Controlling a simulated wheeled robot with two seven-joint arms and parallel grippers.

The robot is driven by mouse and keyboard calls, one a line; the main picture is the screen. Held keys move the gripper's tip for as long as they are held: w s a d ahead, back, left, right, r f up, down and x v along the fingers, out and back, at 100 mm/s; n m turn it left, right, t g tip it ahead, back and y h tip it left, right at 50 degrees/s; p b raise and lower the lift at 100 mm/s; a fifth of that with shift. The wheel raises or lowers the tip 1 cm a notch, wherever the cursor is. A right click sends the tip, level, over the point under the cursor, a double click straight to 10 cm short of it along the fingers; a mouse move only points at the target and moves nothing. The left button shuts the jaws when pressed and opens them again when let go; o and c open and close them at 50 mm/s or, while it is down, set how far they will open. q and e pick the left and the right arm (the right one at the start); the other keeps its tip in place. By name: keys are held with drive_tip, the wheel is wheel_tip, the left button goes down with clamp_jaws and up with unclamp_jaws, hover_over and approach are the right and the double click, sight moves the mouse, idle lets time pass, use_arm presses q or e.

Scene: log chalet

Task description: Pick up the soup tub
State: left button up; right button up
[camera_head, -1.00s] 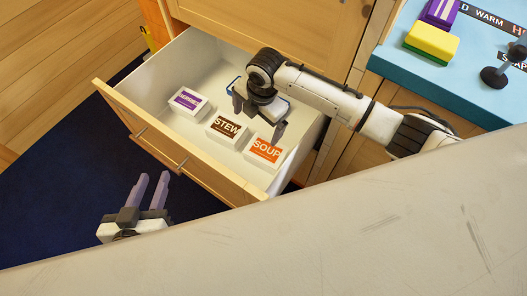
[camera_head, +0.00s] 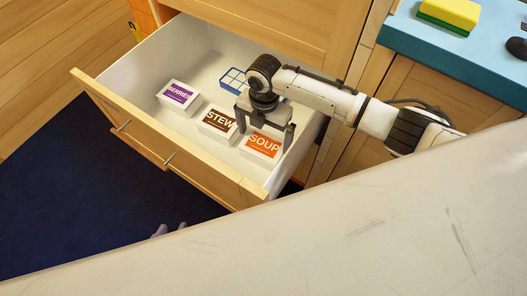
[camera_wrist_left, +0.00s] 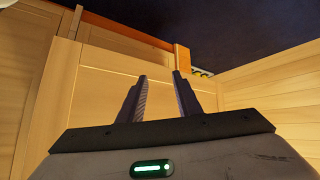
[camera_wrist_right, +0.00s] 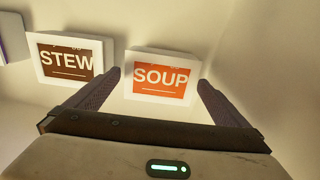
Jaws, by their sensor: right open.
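The soup tub (camera_head: 262,146) is a white box with an orange SOUP label, in the open drawer near its right front corner. My right gripper (camera_head: 265,130) points down over it, open and empty. In the right wrist view the soup tub (camera_wrist_right: 161,76) shows between the two fingertips (camera_wrist_right: 159,80), with a finger to each side; I cannot tell whether they touch it. My left gripper (camera_head: 168,229) barely shows above the pale surface in the head view. In the left wrist view its fingers (camera_wrist_left: 160,77) are apart with nothing between them.
The stew tub (camera_head: 217,124) stands close left of the soup tub, and the berries tub (camera_head: 179,97) lies further left. A blue grid-like item (camera_head: 233,79) is behind them. The drawer front (camera_head: 150,141) and side walls enclose the tubs. A yellow-green sponge (camera_head: 449,14) sits on the blue counter.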

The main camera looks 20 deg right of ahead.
sight(263, 144)
drive_tip(key=f, duration=0.1)
drive_tip(key=f+b, duration=0.2)
drive_tip(key=shift+s+a+f, duration=0.1)
drive_tip(key=shift+s+a, duration=0.15)
drive_tip(key=shift+s, duration=0.1)
drive_tip(key=shift+f+b, duration=0.4)
drive_tip(key=shift+b, duration=0.3)
drive_tip(key=shift+f, duration=0.2)
drive_tip(key=shift+b, duration=0.35)
use_arm(q)
drive_tip(key=shift+d+f+n+t, duration=0.15)
drive_tip(key=shift+d+f+n, duration=0.05)
drive_tip(key=shift+f, duration=0.2)
drive_tip(key=shift+d+f+n+t, duration=0.15)
drive_tip(key=shift+f+n, duration=0.05)
drive_tip(key=shift+f, duration=0.2)
use_arm(e)
drive_tip(key=c, duration=1)
drive_tip(key=shift+w, duration=0.1)
drive_tip(key=shift+c, duration=0.2)
drive_tip(key=shift+r, duration=0.1)
